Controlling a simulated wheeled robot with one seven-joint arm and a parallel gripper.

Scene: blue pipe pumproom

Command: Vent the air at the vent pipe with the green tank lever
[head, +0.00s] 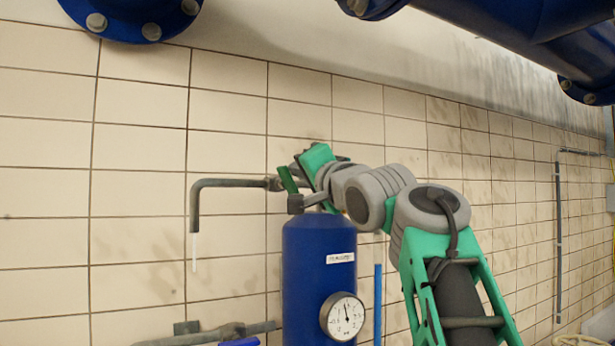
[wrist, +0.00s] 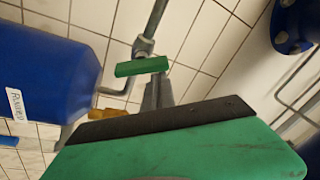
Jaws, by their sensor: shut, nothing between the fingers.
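The blue tank (head: 318,262) stands against the tiled wall, and its side also shows in the wrist view (wrist: 45,70). The green lever (head: 287,180) sits on the pipe fitting above the tank. In the wrist view the lever (wrist: 142,67) lies crosswise in front of my gripper. The grey vent pipe (head: 222,183) runs left from the fitting and bends down, with a thin white streak (head: 194,252) below its open end. My gripper (wrist: 158,92) is shut and empty, its tip close to the lever. I cannot tell whether they touch.
A round gauge (head: 342,316) is on the tank's front. A thin blue pipe (head: 378,303) stands just right of the tank. Large blue flanged pipes (head: 520,25) cross overhead. The wall left of the vent pipe is clear.

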